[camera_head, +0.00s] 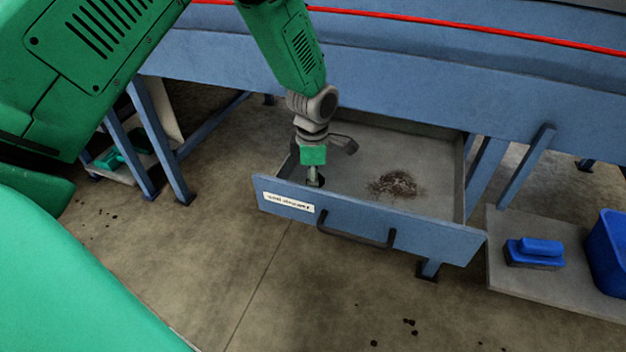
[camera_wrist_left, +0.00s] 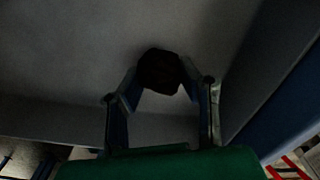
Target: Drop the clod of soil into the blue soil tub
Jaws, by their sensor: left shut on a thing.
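My left gripper (camera_head: 315,178) reaches down from the top into the front left part of an open drawer (camera_head: 355,223). In the left wrist view my gripper (camera_wrist_left: 160,80) is shut on a dark, rounded clod of soil (camera_wrist_left: 160,70), held between its fingertips. In the head view the clod is small and mostly hidden by the gripper. A blue tub (camera_head: 608,252) stands at the far right edge, cut off by the frame, well apart from the gripper; its inside is not seen. My right gripper is not in view.
Loose soil (camera_head: 396,185) lies on the drawer floor. The drawer has a front handle (camera_head: 355,232) and a label. A blue brush (camera_head: 534,252) lies on a grey board (camera_head: 555,283) beside the tub. The blue machine frame (camera_head: 440,95) overhangs the drawer. The floor in front is mostly open.

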